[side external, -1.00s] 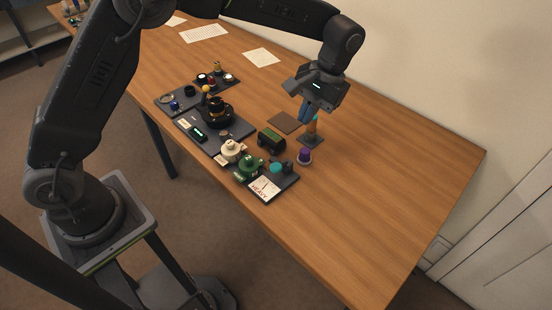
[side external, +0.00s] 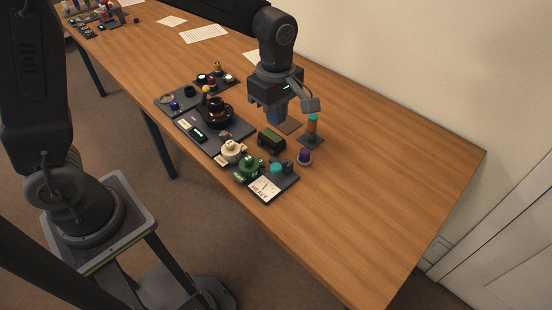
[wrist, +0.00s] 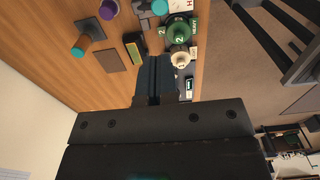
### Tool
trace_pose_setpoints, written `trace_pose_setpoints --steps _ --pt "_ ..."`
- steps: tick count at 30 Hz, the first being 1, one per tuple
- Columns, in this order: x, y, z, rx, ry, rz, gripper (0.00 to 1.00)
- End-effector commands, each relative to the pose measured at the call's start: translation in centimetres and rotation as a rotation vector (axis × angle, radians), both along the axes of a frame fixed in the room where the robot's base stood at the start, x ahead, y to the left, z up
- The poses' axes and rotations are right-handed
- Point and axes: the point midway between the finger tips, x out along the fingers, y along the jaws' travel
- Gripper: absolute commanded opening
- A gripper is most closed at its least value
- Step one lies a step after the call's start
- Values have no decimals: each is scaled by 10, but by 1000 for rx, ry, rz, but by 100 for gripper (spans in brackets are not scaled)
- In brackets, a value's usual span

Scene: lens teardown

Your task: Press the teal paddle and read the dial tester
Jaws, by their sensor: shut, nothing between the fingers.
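The teal paddle (side external: 276,168) is a round teal pad on a dark base at the front end of the row of devices. It also shows at the top edge of the wrist view (wrist: 160,6). The dial tester (side external: 265,188) has a white face with a thin needle and red lettering that looks like "HEAVY". In the wrist view its face (wrist: 181,4) is cut off by the top edge. My gripper (side external: 277,122) is shut and empty, pointing down above the table behind the green-and-black box, well apart from the paddle. Its blue-grey fingers show in the wrist view (wrist: 155,62).
A teal-topped orange post (side external: 312,127), a purple-topped piece (side external: 304,156) and a green-and-black box (side external: 271,140) stand near the paddle. Green (side external: 249,166) and cream (side external: 232,150) round devices sit beside it. The table's right side is clear.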

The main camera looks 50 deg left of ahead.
Motion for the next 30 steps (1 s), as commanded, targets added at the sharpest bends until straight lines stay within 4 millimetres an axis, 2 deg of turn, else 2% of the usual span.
trace_pose_setpoints --steps 7,11,24,30 --pt "0 0 -1 1 2 -3 0" --pt "0 0 -12 1 4 -3 0" --pt "-1 0 -97 2 7 -4 0" --pt "-1 0 -127 2 4 -4 0"
